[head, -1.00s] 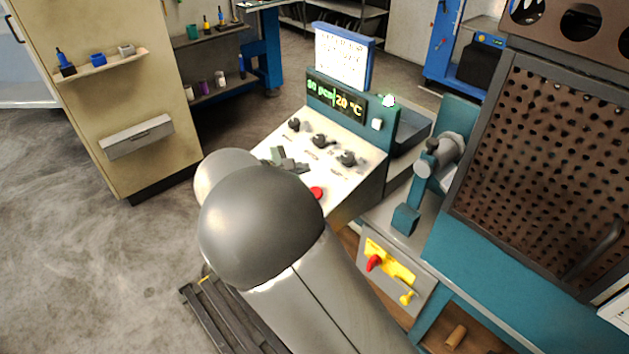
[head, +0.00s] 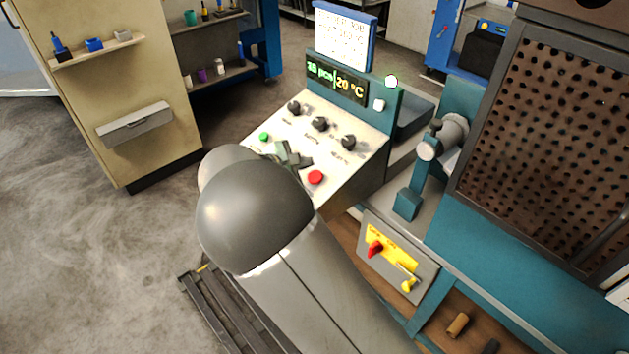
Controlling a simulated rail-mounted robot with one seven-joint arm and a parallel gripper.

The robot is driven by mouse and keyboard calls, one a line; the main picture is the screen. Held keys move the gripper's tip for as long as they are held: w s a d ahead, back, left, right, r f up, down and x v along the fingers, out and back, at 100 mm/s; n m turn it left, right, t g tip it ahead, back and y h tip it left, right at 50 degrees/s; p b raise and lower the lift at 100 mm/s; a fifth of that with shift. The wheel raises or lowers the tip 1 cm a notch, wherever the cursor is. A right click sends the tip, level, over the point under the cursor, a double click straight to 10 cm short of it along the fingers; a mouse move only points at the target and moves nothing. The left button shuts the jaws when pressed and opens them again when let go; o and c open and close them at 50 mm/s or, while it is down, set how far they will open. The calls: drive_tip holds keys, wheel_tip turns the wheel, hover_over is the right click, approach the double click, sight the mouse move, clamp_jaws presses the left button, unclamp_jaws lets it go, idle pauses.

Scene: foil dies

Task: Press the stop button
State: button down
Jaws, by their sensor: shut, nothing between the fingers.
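The red button (head: 316,177), which I take to be the stop button, sits near the lower right of the light sloping control panel (head: 362,163). It is in full view. A green button (head: 264,136) sits at the panel's left edge. My gripper (head: 291,159) is over the panel between the two buttons, up and left of the red one and apart from it in the picture. Its fingers are small and partly behind my arm, and it is shut and empty. I cannot tell its height over the panel.
Three dark knobs (head: 320,124) line the panel's upper part. Behind them stand a lit display (head: 337,80), a glowing lamp (head: 391,82) and a white sign (head: 344,37). A yellow plate with a red switch (head: 375,249) is at lower right.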

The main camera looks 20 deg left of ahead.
sight(317, 172)
drive_tip(key=shift+w+d+f+b, duration=0.15)
drive_tip(key=shift+w+f+b, duration=0.1)
drive_tip(key=shift+f+b, duration=0.4)
drive_tip(key=shift+w+d+f+b, duration=0.1)
drive_tip(key=shift+w+f+b, duration=0.15)
drive_tip(key=shift+f, duration=0.7)
drive_tip(key=shift+f, duration=0.1)
idle(0.6)
drive_tip(key=shift+d+f+b, duration=0.1)
drive_tip(key=shift+f+b, duration=0.2)
drive_tip(key=shift+b, duration=0.15)
drive_tip(key=shift+w+f+b, duration=0.2)
drive_tip(key=shift+f+b, duration=0.3)
drive_tip(key=shift+f, duration=0.05)
idle(0.6)
drive_tip(key=shift+r, duration=0.1)
drive_tip(key=shift+s+r+p, duration=0.25)
drive_tip(key=shift+r+p, duration=0.3)
drive_tip(key=shift+r, duration=0.3)
drive_tip(key=r+p, duration=0.1)
drive_tip(key=s+r+p, duration=0.1)
drive_tip(key=r, duration=0.1)
drive_tip(key=a+r, duration=0.1)
drive_tip(key=shift+s+r+p, duration=0.15)
drive_tip(key=shift+r+p, duration=0.25)
